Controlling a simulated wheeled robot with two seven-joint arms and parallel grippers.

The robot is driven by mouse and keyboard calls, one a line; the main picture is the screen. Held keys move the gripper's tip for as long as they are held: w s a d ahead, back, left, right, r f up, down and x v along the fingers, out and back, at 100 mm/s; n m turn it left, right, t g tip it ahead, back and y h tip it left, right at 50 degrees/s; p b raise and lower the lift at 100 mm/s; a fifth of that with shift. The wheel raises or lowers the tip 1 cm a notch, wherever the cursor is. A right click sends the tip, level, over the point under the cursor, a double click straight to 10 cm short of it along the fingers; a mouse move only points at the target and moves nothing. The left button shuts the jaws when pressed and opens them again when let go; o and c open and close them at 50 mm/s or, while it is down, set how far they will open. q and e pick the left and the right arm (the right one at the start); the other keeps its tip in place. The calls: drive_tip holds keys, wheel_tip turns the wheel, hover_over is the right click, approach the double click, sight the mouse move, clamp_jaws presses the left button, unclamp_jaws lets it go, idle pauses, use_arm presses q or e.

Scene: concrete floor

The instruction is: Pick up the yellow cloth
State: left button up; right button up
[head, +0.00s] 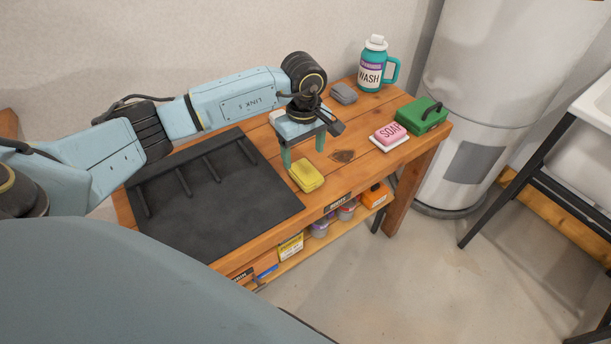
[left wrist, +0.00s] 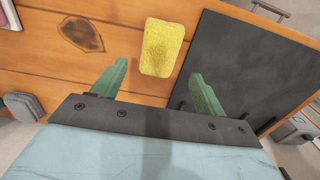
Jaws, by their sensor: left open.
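The yellow cloth (head: 306,176) looks like a small folded, thick pad lying on the wooden bench, just right of the black mat. My left gripper (head: 303,152) is above the bench, slightly behind the cloth, with its two green fingers pointing down, open and empty. In the left wrist view the cloth (left wrist: 162,47) lies beyond the fingertips of the open gripper (left wrist: 158,80), between their lines and apart from both. My right gripper is in neither view.
The black mat (head: 215,205) covers the bench's left part. A grey folded cloth (head: 344,93), a teal wash bottle (head: 372,70), pink soap (head: 391,133) on a white dish and a green box (head: 421,116) stand to the right. A lower shelf holds several small items.

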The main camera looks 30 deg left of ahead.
sight(303, 168)
use_arm(q)
wheel_tip(303, 168, down, 6)
drive_tip(key=shift+r+b, duration=0.1)
drive_tip(key=shift+b, duration=0.45)
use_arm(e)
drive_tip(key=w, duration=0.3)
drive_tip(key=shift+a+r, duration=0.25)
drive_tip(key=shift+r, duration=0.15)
